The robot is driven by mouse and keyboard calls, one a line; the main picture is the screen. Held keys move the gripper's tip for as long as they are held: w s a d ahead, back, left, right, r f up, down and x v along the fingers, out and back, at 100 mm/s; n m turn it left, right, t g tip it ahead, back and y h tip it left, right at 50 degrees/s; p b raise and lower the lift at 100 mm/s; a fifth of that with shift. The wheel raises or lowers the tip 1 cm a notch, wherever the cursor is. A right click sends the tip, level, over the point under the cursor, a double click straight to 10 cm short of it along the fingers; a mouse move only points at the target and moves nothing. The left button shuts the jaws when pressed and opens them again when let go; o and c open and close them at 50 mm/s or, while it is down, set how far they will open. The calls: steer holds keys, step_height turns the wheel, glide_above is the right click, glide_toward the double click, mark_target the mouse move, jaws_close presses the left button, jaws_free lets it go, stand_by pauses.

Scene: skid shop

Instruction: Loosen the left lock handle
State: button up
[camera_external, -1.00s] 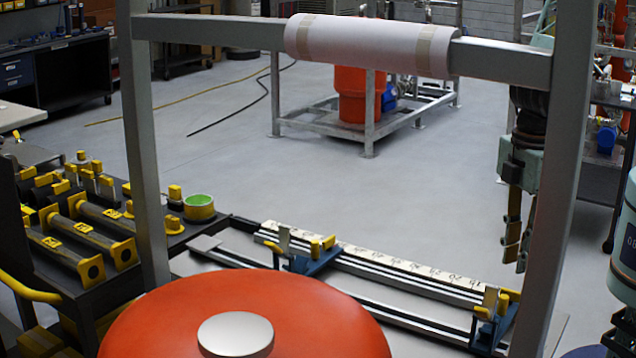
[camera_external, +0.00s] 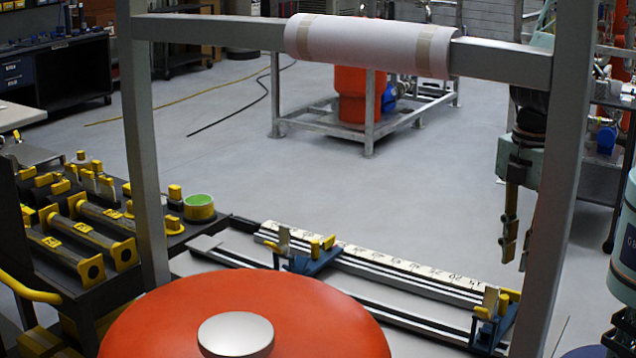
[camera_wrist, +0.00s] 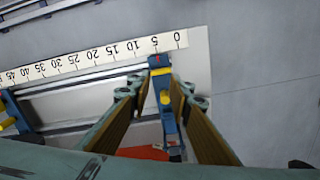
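Two blue clamp carriages with yellow handles sit on a rail with a printed scale. In the external view the left carriage (camera_external: 318,262) is near the rail's middle, with its yellow lock handle (camera_external: 328,243) on top. The right carriage (camera_external: 490,332) is near the rail's right end, with a yellow handle (camera_external: 509,295). My gripper (camera_external: 516,261) hangs above the right carriage, open and empty. In the wrist view my open fingers (camera_wrist: 158,92) frame the right carriage (camera_wrist: 168,118) from above, apparently without contact. The left carriage (camera_wrist: 8,110) is cut off at the left edge.
The scale strip (camera_wrist: 95,58) runs along the rail. A grey frame post (camera_external: 560,180) stands beside my arm, with a crossbar carrying a white roll (camera_external: 370,45). An orange dome (camera_external: 300,310) fills the foreground. A dark bench (camera_external: 105,300) with yellow-ended parts stands left.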

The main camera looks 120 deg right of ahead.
steer(key=shift+r+n, duration=0.2)
steer(key=shift+n, duration=0.7)
steer(key=shift+r+n, duration=0.15)
steer(key=shift+n, duration=0.75)
steer(key=shift+r, duration=0.1)
steer(key=s+r+m+t, duration=0.1)
steer(key=s+r, duration=0.7)
steer(key=r, duration=0.4)
steer(key=s+r+m+t, duration=0.1)
steer(key=s+r+m, duration=0.1)
steer(key=s+r, duration=0.75)
steer(key=s+r+m+t, duration=0.1)
steer(key=s+r, duration=0.5)
steer(key=s, duration=0.4)
steer(key=s+r+m+t, duration=0.1)
steer(key=s+r, duration=0.4)
steer(key=s, duration=0.6)
steer(key=shift+s+r+m, duration=0.15)
steer(key=shift+r+m, duration=0.15)
steer(key=shift+r, duration=0.05)
